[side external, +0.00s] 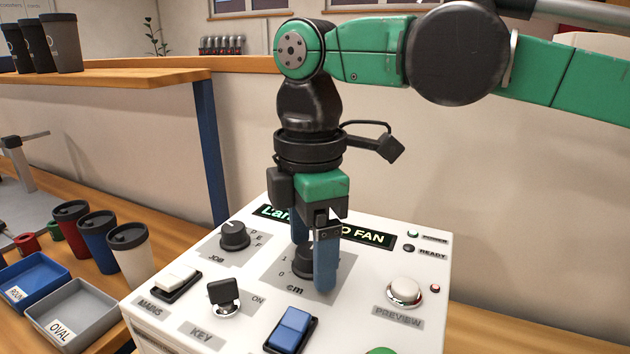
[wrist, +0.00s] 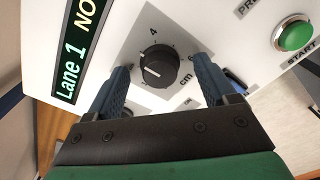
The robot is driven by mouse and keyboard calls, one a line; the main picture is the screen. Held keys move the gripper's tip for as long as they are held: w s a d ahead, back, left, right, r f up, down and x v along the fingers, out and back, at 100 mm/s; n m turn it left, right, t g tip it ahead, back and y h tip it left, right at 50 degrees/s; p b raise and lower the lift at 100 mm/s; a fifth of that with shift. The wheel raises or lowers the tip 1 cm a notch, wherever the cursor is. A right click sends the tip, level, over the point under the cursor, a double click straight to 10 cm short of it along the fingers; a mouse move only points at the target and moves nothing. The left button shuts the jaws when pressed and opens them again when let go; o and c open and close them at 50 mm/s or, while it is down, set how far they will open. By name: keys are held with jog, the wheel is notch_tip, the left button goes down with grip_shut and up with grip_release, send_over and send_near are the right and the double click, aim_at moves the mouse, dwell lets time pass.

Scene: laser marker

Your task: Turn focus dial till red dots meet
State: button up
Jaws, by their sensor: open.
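The focus dial is a black knob with a white pointer line on a grey plate marked in cm; it shows in the wrist view (wrist: 159,68) and partly in the side external view (side external: 301,262). My gripper (side external: 311,266) points down over the white control panel (side external: 250,245). Its two blue fingers are open, one on each side of the dial; in the wrist view (wrist: 160,75) there are gaps between fingers and knob. Part of the dial is hidden behind a finger in the side external view. No red dots are visible in either view.
The panel also carries a job knob (side external: 235,236), a mains switch (side external: 176,283), a key (side external: 224,296), a blue rocker (side external: 292,329) and a white preview button (side external: 405,291). Cups and trays stand at the left. A display (wrist: 72,55) reads "Lane 1 NO".

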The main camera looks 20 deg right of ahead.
grip_shut()
jog(key=shift+m, duration=0.3)
jog(key=m, duration=0.4)
jog(key=shift+m, duration=2.1)
grip_release()
